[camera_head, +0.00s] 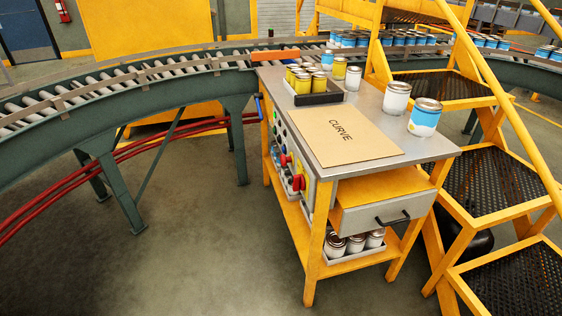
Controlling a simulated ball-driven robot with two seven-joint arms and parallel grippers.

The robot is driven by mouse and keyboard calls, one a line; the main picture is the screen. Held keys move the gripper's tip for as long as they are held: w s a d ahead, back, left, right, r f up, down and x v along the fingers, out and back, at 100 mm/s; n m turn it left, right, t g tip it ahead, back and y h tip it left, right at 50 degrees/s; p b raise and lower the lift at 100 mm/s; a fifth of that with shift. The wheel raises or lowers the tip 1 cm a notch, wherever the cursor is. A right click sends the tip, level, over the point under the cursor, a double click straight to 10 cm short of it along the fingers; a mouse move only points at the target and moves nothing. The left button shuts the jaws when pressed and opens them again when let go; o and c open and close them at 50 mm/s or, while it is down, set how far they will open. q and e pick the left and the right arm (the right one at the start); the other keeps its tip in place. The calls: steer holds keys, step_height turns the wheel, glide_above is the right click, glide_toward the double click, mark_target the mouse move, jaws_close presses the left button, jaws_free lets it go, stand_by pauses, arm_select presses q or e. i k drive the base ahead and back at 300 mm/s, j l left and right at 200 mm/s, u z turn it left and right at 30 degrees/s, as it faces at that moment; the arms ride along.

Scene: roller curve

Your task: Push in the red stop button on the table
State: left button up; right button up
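The table (378,100) is a yellow-framed workbench with a grey metal top, standing right of the middle. A control panel (298,160) is on its left side, seen at a steep slant. Small red parts stick out from the panel: one at mid-height (285,159) and one lower, nearer the front (298,182). They are too small to tell which is the stop button or whether it is pressed in. Neither of my grippers is in view.
A curved roller conveyor (110,85) runs behind and left of the table. Yellow steps (490,180) stand close on the right. Cans, a black tray (318,95) and a "CURVE" board (345,135) are on the tabletop. Floor (200,240) left of the table is clear.

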mark_target(283, 160)
steer(key=i+j+z, duration=0.1)
steer(key=i+j, duration=0.15)
steer(key=j, duration=0.35)
steer(key=i+j+z, duration=0.15)
steer(key=j, duration=0.45)
steer(key=i+j+z, duration=0.1)
steer(key=j, duration=0.5)
steer(key=i+j+z, duration=0.1)
steer(key=i+j, duration=0.15)
steer(key=j, duration=0.4)
steer(key=i+j+z, duration=0.15)
steer(key=j, duration=0.5)
steer(key=i+j+z, duration=0.1)
steer(key=j, duration=0.6)
steer(key=j+z, duration=0.15)
steer(key=j, duration=0.5)
steer(key=i, duration=0.05)
